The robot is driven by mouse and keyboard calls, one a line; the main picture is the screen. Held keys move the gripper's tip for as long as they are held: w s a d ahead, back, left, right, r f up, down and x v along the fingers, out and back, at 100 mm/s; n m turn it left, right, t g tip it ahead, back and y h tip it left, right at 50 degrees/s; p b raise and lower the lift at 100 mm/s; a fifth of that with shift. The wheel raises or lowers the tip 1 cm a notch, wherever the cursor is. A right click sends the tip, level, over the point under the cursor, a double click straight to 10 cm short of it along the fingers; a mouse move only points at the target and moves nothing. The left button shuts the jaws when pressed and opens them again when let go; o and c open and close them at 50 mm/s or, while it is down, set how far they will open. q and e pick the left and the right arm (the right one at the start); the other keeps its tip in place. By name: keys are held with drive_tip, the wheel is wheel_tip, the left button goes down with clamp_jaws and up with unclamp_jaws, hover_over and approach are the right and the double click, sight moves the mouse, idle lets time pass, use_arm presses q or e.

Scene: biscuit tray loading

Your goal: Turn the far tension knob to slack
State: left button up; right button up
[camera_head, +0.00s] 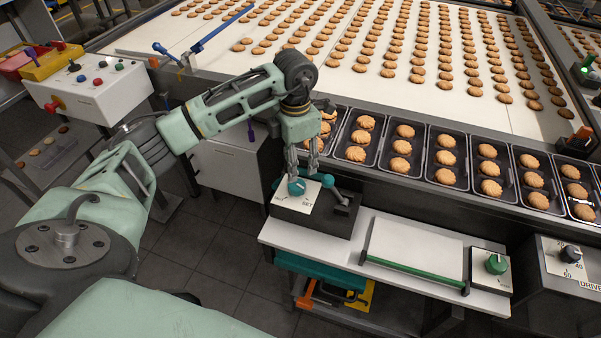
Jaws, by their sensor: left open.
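A teal knob (296,187) sits on a white label plate (290,201) on a dark block at the left end of the white shelf. The plate reads "SET" on its right side; the lettering on its left is too small to read surely. My left gripper (302,172) points down over this knob, its open fingers at either side of it. I cannot tell whether they touch it. The fingers hide part of the knob, so its pointer direction is unclear. My right gripper is not in view.
A teal-handled lever (327,181) stands close to the right of the knob. A green knob (496,264) is at the shelf's right end, past a green bar (415,271). Biscuit trays (399,169) line the conveyor behind. A drive knob (570,254) is far right.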

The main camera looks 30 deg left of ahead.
sight(296, 183)
use_arm(q)
drive_tip(key=f, duration=0.2)
drive_tip(key=f+p, duration=0.1)
drive_tip(key=f, duration=0.3)
drive_tip(key=shift+s+d, duration=0.1)
drive_tip(key=shift+s, duration=0.2)
drive_tip(key=shift+f, duration=0.35)
drive_tip(key=c, duration=1)
drive_tip(key=shift+w, duration=0.1)
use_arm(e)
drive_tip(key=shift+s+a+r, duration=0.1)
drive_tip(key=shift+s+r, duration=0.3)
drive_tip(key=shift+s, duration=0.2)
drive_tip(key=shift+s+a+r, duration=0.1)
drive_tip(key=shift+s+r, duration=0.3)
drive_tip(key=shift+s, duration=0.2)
